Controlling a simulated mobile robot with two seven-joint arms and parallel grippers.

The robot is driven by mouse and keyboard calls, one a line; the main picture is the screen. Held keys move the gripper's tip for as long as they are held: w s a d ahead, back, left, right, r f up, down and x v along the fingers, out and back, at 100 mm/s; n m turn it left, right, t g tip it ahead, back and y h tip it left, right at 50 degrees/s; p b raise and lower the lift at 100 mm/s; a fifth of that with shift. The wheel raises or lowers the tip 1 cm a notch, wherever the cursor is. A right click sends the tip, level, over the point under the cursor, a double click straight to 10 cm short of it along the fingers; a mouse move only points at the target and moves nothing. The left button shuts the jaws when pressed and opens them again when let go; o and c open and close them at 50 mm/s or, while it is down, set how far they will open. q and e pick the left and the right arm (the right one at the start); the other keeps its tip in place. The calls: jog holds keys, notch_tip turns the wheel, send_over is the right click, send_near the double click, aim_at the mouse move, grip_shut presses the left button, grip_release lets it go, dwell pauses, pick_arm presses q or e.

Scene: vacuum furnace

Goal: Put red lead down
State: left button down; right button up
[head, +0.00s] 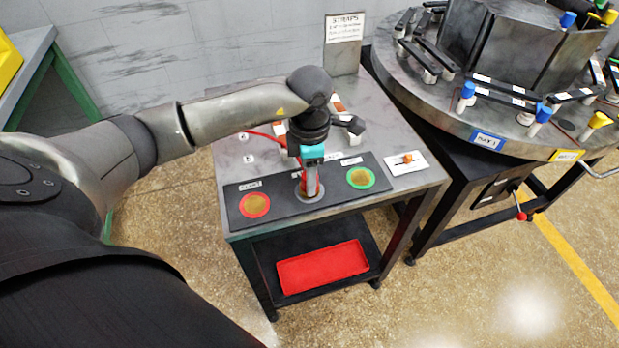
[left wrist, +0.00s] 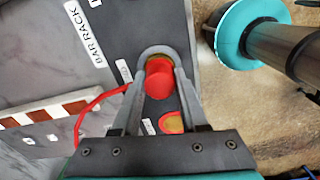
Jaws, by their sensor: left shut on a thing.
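My left gripper (head: 309,187) points down over the middle of the black strip on the small steel table. It is shut on the red lead (left wrist: 157,80), whose red plug end shows between the fingers in the left wrist view. Its thin red cable (left wrist: 92,106) runs off to the left there. A grey round piece (head: 312,197) lies around the plug's lower end; I cannot tell whether the plug touches it. A red-ringed brass disc (head: 255,205) is on the strip's left, and a green-ringed one (head: 360,177) on its right. My right gripper is not in view.
A white card with an orange switch (head: 406,159) lies right of the strip. A STRAPS sign (head: 344,30) stands at the back. A red tray (head: 322,267) sits on the lower shelf. A round steel table (head: 450,108) with several strap bars stands at the right.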

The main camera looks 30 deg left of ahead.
pick_arm(q)
jog(key=shift+f, duration=0.25)
jog(key=shift+f, duration=0.2)
jog(key=shift+c, duration=2.2)
grip_release()
jog(key=shift+r, duration=0.15)
jog(key=shift+r, duration=0.4)
notch_tip(320, 180, up, 11)
jog(key=p, duration=0.2)
jog(key=shift+r, duration=0.15)
